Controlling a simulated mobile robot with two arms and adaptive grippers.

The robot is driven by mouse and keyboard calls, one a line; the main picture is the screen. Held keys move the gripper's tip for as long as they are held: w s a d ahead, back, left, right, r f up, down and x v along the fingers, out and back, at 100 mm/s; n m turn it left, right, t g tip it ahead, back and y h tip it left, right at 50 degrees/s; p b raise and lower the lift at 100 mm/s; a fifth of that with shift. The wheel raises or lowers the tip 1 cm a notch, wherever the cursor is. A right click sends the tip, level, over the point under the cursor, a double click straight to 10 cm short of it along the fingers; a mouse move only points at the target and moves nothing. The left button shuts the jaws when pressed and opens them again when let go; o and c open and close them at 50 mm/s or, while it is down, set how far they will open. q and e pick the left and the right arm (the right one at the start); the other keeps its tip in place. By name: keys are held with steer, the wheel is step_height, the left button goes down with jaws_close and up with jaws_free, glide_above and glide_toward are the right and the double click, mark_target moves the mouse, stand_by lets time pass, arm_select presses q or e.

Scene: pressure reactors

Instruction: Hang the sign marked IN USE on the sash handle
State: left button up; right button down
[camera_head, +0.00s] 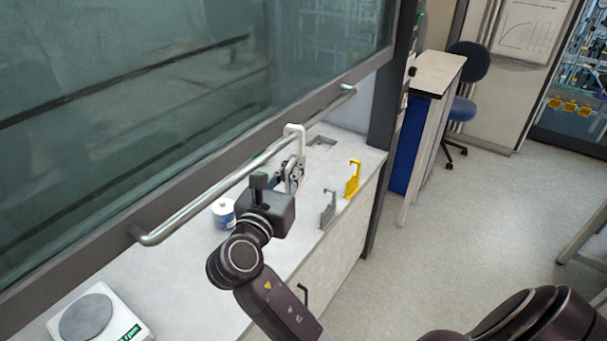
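The sash handle (222,188) is a long metal bar across the front of the glass sash. A white hooked sign (295,131) is at the bar's right part, with its hook over the bar as seen from here. My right gripper (291,176) is at the sign's lower part, just below the bar, and looks shut on it. The fingers hide much of the plate, and no lettering can be read. A grey hooked sign (328,209) and a yellow hooked sign (352,180) stand upright on the worktop to the right. My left gripper is not in view.
A small white-and-blue container (223,213) stands on the worktop (205,262) below the bar. A balance (92,318) is at the lower left. A dark frame post (387,110) bounds the right side. Open floor (470,215) lies beyond.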

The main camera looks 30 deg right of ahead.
steer(key=shift+w+a+f+b, duration=0.2)
steer(key=shift+w+f+b, duration=0.25)
steer(key=shift+w+f, duration=0.1)
steer(key=shift+w+a+f+b, duration=0.2)
steer(key=shift+w+f+b, duration=0.25)
steer(key=shift+f, duration=0.05)
steer(key=c, duration=2.1)
jaws_free()
steer(key=shift+a, duration=0.1)
